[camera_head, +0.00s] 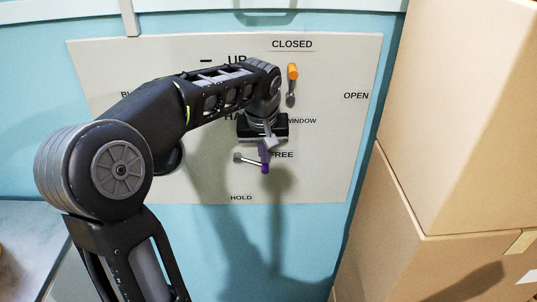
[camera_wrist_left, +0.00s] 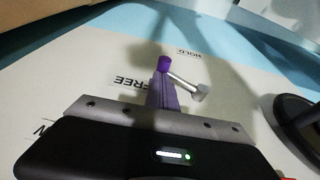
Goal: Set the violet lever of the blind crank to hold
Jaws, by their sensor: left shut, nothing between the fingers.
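The violet lever (camera_head: 265,169) has a metal arm (camera_head: 250,160) and a violet end, mounted low on the pale panel. Its arm runs from a pivot at the left to the violet end at the right, just below the FREE label (camera_head: 283,155). The HOLD label (camera_head: 241,198) is below and left of the violet end. My left gripper (camera_head: 264,153) is shut and empty, its fingertips right at the violet end; I cannot tell if they touch. In the left wrist view the violet end (camera_wrist_left: 164,64) shows just beyond the shut fingers (camera_wrist_left: 161,88). My right gripper is not in view.
An orange lever (camera_head: 292,72) points up near the CLOSED label. The pale panel (camera_head: 335,170) is on a blue wall. Cardboard boxes (camera_head: 455,110) stack close at the right. My left arm hides part of the panel's middle. The lower panel is clear.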

